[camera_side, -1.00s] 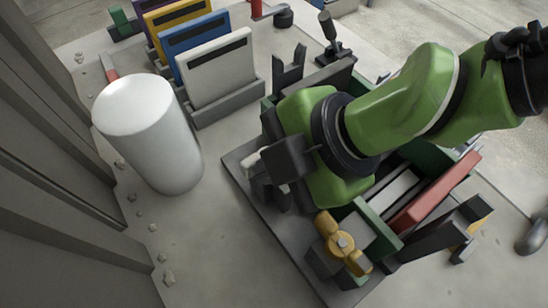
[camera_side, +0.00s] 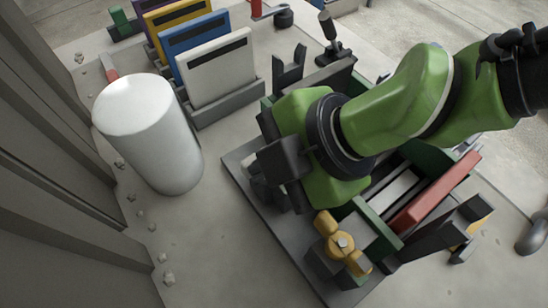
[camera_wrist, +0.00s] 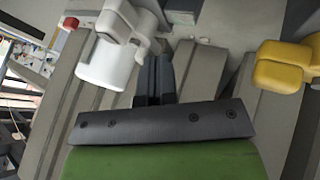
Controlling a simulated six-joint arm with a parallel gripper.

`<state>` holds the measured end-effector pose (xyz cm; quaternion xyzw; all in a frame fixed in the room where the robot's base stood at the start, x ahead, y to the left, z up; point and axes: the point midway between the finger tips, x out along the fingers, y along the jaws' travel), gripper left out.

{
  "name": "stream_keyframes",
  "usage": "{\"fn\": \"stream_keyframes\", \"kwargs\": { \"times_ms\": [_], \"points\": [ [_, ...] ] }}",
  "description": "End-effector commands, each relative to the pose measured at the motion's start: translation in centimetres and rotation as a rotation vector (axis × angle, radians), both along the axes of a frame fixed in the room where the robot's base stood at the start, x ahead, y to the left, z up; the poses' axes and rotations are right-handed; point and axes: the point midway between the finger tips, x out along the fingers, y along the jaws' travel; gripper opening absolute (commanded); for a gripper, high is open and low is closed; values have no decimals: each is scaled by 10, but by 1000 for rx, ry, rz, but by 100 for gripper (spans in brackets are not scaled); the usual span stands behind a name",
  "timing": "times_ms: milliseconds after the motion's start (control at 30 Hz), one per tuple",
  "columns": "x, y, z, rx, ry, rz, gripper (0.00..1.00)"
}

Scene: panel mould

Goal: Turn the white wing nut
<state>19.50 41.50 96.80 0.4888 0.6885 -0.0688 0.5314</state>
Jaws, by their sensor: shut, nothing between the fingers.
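The white wing nut (camera_wrist: 128,22) shows at the upper left of the wrist view, with pale rounded wings. The real gap in depth is hard to judge. A yellow wing nut (camera_side: 341,243) sits at the near end of the mould and also shows at the right of the wrist view (camera_wrist: 283,65).
A large white cylinder (camera_side: 150,135) stands left of the mould. Behind it, a grey rack (camera_side: 225,103) holds white, blue, yellow and purple panels. A red bar (camera_side: 433,193) lies on the mould's right.

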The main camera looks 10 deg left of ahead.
Motion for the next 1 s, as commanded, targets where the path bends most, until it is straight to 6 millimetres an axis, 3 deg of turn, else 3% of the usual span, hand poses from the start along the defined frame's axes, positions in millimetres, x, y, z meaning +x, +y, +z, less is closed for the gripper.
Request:
{"fn": "stream_keyframes", "kwargs": {
  "times_ms": [1000],
  "points": [
    [0, 17, 0, 1, -1, 3, 0]
  ]
}}
